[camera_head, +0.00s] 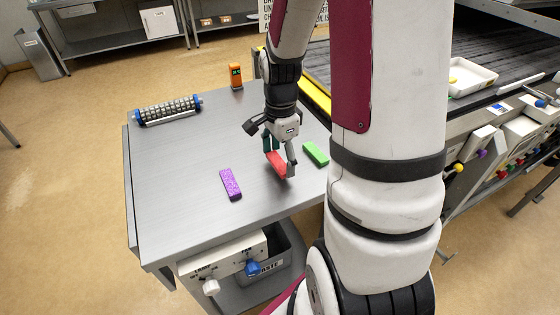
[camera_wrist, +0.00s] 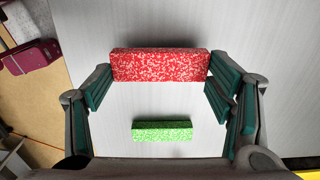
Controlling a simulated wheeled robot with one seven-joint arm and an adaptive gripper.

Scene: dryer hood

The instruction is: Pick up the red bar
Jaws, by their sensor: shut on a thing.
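The red bar (camera_head: 276,161) is at my gripper (camera_head: 279,160) over the grey metal table. In the wrist view the speckled red bar (camera_wrist: 160,65) spans between the two green-padded fingers of my gripper (camera_wrist: 160,75), one at each end. My gripper is shut on the bar. In the wrist view the bar looks larger and nearer than the green bar; whether it touches the table I cannot tell. Part of it is hidden by a finger in the head view.
A green bar (camera_head: 315,153) lies to the right on the table (camera_head: 180,215), and a purple bar (camera_head: 231,184) to the left. A roller (camera_head: 168,109) and an orange device (camera_head: 236,76) are farther back. A conveyor (camera_head: 400,60) runs at the right.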

